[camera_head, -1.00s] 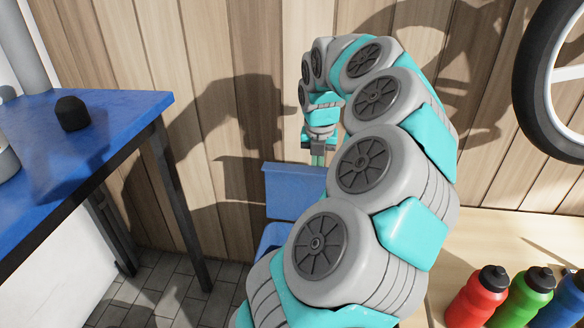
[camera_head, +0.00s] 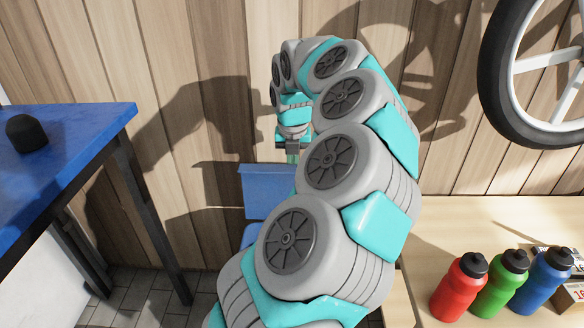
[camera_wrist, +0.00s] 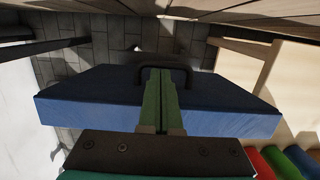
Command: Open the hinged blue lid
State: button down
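The blue lid (camera_head: 266,186) shows as a flat panel standing up near the wooden wall, left of my arm. A blue part of the box (camera_head: 250,232) shows below it, mostly hidden by my arm. My gripper (camera_head: 291,158) is at the lid's top edge. In the wrist view, my gripper's green fingers (camera_wrist: 162,78) lie close together over the lid (camera_wrist: 100,90), with their tips at its dark handle (camera_wrist: 150,59). I cannot tell whether the tips are hooked under the handle or only touch it.
A blue table (camera_head: 75,135) with a black object (camera_head: 26,133) stands at left. A wooden bench at right holds red (camera_head: 458,290), green (camera_head: 502,285) and blue (camera_head: 543,280) bottles. A wheel (camera_head: 497,100) hangs on the wall above. Tiled floor lies below left.

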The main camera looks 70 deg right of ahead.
jog(key=shift+s+a+f, duration=0.1)
jog(key=shift+a+f, duration=0.25)
jog(key=shift+f, duration=0.3)
jog(key=shift+s+a+f, duration=0.1)
jog(key=shift+a+f, duration=0.2)
jog(key=shift+f, duration=0.35)
notch_tip(320, 180, up, 9)
jog(key=shift+s+d+f, duration=0.1)
jog(key=shift+s+d, duration=0.05)
jog(key=shift+r, duration=0.65)
jog(key=shift+w+r, duration=0.1)
jog(key=shift+w, duration=0.1)
